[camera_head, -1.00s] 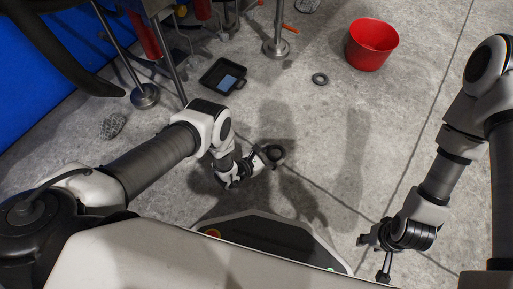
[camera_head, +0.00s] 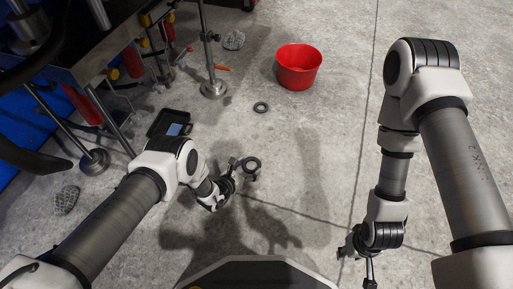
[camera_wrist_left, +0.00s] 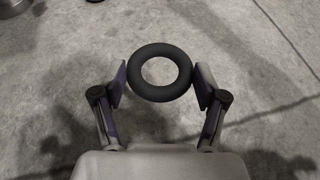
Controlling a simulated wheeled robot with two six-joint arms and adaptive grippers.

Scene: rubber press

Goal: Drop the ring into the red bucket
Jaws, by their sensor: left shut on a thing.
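A dark ring (camera_wrist_left: 161,72) is held between the two fingers of my left gripper (camera_wrist_left: 161,84) in the left wrist view. The ring also shows in the head view (camera_head: 252,165), at the end of my left gripper (camera_head: 240,170), above the floor. The red bucket (camera_head: 298,70) stands upright on the floor, farther away and to the right of the held ring. Its opening faces up. A second dark ring (camera_head: 261,107) lies on the floor between my left gripper and the bucket. My right gripper (camera_head: 356,262) is low at the right, and its finger opening is unclear.
A black tray (camera_head: 168,124) lies on the floor left of my left gripper. Metal stands with round bases (camera_head: 213,90) and red and orange parts fill the upper left. Grey stone-like lumps (camera_head: 65,200) lie on the floor. The floor right of the bucket is clear.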

